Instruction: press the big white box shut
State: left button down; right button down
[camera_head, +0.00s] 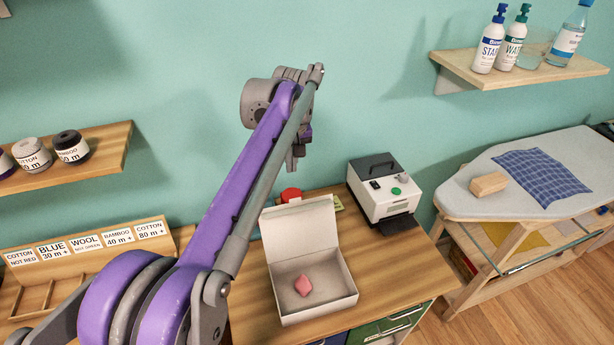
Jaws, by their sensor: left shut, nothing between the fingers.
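The big white box (338,302) stands open on the wooden desk. Its lid (297,231) is raised at the back, leaning upright. A small pink object (303,285) lies on the box floor. My left arm, purple and grey, reaches up from the lower left. My left gripper (293,166) is shut and empty, pointing down above and behind the raised lid, apart from it. The arm passes close to the left of the box in the picture. My right gripper is not in view.
A white machine with a black top (384,199) stands right of the box. A red object (291,194) sits behind the lid. A labelled wooden organiser (88,262) is at left. Shelves hang on both sides. An ironing board (465,197) is at right.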

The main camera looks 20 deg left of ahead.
pick_arm(q)
notch_tip(320, 180, down, 9)
jog(key=w+a, duration=0.1)
jog(key=s, duration=0.1)
jog(key=s+d+r, duration=0.1)
jog(key=s+d, duration=0.1)
jog(key=shift+d+r, duration=0.1)
jog(key=shift+r, duration=0.15)
jog(key=shift+d, duration=0.1)
